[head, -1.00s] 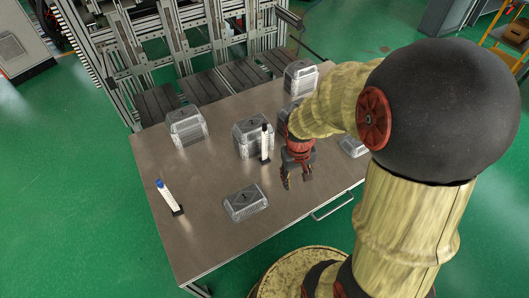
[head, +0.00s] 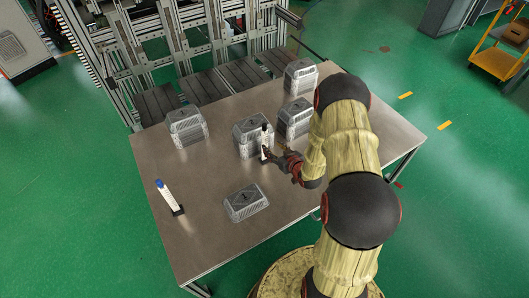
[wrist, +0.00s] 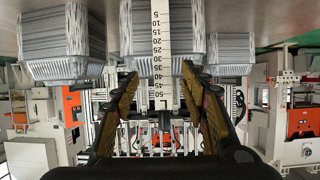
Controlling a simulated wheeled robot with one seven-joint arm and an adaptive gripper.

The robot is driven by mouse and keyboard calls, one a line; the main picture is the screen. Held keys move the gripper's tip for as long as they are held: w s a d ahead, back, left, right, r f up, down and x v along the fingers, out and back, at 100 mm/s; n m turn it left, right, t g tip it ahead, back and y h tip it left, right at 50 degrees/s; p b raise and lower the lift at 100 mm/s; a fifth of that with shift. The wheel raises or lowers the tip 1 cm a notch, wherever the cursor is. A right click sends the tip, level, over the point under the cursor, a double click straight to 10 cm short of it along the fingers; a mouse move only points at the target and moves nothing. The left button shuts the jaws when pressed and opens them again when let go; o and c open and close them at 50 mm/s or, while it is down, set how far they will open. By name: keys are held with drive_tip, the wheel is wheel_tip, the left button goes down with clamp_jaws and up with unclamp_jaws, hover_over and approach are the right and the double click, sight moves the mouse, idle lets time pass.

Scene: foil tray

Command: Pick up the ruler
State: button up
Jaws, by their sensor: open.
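The ruler (head: 264,141) is a narrow white upright strip in front of the middle foil-tray stack. In the wrist view, the ruler (wrist: 158,40) shows printed numbers and runs between my fingers; that view appears upside down, with the tabletop along its top. My gripper (head: 268,155) is at the ruler's lower half, coming from the right. In the wrist view, my gripper (wrist: 160,80) is open, with one finger on each side of the ruler and a visible gap to each. The ruler's foot is partly hidden by the fingers in the head view.
Foil-tray stacks stand close behind the ruler (head: 252,136), at left (head: 187,128), at right (head: 294,118) and at the back (head: 300,77). A low foil tray (head: 246,203) lies in front.

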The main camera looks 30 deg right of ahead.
sight(265, 140)
drive_tip(key=b+x, duration=0.1)
drive_tip(key=x, duration=0.1)
drive_tip(key=b+x, duration=0.1)
drive_tip(key=x, duration=0.2)
drive_tip(key=r+b+x, duration=0.1)
drive_tip(key=x, duration=0.2)
drive_tip(key=shift+w+a, duration=0.15)
drive_tip(key=shift+a, duration=0.1)
drive_tip(key=shift+c, duration=1.2)
clamp_jaws()
drive_tip(key=shift+r, duration=0.1)
